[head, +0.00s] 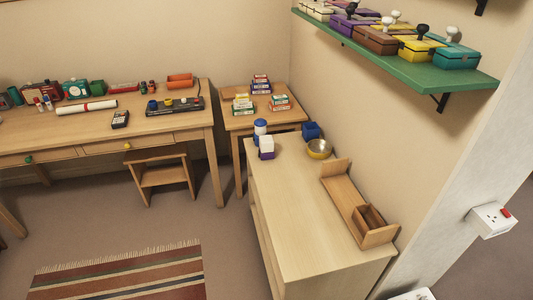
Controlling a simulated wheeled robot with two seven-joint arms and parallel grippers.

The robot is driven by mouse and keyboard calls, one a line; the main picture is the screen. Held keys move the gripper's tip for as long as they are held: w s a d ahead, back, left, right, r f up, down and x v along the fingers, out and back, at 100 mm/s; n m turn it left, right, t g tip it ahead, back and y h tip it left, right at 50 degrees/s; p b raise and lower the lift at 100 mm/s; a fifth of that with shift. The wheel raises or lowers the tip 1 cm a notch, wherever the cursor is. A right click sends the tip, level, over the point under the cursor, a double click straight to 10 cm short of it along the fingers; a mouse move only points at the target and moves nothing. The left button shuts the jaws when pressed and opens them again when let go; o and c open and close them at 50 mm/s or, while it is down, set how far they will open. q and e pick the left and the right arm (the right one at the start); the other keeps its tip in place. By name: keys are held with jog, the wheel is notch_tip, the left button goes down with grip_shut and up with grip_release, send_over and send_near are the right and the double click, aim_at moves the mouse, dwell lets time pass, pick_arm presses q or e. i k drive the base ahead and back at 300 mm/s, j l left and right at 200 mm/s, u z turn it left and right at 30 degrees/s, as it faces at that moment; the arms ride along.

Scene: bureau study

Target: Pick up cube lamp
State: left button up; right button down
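What looks like the cube lamp (267,147), a small white cube on a purple base, stands upright near the far left corner of the light wood cabinet top (290,210). A blue and white rounded jar (260,127) stands just behind it and a little to its left. Neither of my grippers shows in the head view, so their state and their distance from the lamp cannot be seen.
A bowl (318,149), a blue block-like object (310,131) and a wooden rack (345,203) stand on the cabinet's wall side. Its front left top is bare. A green shelf (400,65) with several boxes overhangs at right. A striped rug (120,275) lies on open floor.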

aim_at(266, 142)
jog(key=k+z, duration=0.3)
jog(key=k+l+z, duration=0.1)
jog(key=k+z, duration=0.2)
jog(key=i+j+z, duration=0.2)
jog(key=z, duration=0.25)
jog(key=i+j+z, duration=0.1)
jog(key=j+z, duration=0.15)
jog(key=z, duration=0.15)
jog(key=i+j+z, duration=0.1)
jog(key=j+z, duration=0.2)
jog(key=z, duration=0.15)
jog(key=i+j, duration=0.1)
jog(key=j, duration=0.5)
jog(key=i+j, duration=0.1)
jog(key=j, duration=0.45)
jog(key=i+j, duration=0.1)
jog(key=j, duration=0.5)
jog(key=i+j, duration=0.1)
jog(key=j, duration=0.5)
